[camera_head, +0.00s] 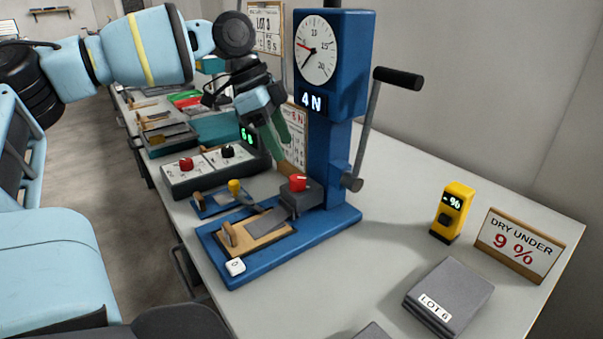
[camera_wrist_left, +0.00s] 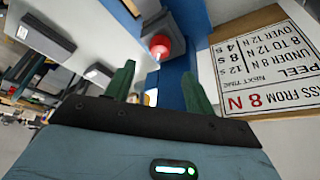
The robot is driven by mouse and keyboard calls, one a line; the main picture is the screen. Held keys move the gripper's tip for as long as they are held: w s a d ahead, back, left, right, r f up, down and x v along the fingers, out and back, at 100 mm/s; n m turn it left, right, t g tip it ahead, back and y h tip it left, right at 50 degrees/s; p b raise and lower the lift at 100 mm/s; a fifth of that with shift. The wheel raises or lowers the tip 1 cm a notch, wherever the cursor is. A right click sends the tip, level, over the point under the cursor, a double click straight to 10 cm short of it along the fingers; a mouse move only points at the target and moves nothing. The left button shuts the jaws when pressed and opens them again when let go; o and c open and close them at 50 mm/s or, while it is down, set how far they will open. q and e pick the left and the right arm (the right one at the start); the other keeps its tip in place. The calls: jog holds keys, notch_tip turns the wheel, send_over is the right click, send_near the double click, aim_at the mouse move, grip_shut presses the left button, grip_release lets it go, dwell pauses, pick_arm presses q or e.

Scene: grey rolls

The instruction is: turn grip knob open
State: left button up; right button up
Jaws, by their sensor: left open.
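The red grip knob (camera_head: 297,183) sits on a dark grey clamp block (camera_head: 301,201) on the blue peel tester (camera_head: 333,150), above its base. My left gripper (camera_head: 290,160), with green fingers, comes down from above and points at the knob. In the left wrist view my left gripper (camera_wrist_left: 155,75) is open, with nothing between its fingers. The red knob (camera_wrist_left: 160,46) shows beyond the fingertips there, roughly in line with the gap. I cannot tell whether a finger touches it. My right gripper is not in view.
The tester's lever (camera_head: 365,135) rises at the right of its column. A control box (camera_head: 215,168) with red and black knobs stands left. A yellow meter (camera_head: 452,212), a sign (camera_head: 519,246) and a grey stack (camera_head: 448,297) stand right. A notice board (camera_wrist_left: 262,65) is close beside the gripper.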

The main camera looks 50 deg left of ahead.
aim_at(297, 178)
pick_arm(q)
jog(key=b+x, duration=0.1)
jog(key=x, duration=0.5)
jog(key=shift+f, duration=0.3)
jog(key=shift+w+d+f+b, duration=0.15)
jog(key=shift+d+f+b, duration=0.15)
jog(key=shift+f, duration=0.3)
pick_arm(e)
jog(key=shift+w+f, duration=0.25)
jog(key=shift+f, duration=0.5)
pick_arm(q)
jog(key=shift+c, duration=0.2)
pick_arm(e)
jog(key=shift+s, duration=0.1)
pick_arm(q)
jog(key=c, duration=0.9)
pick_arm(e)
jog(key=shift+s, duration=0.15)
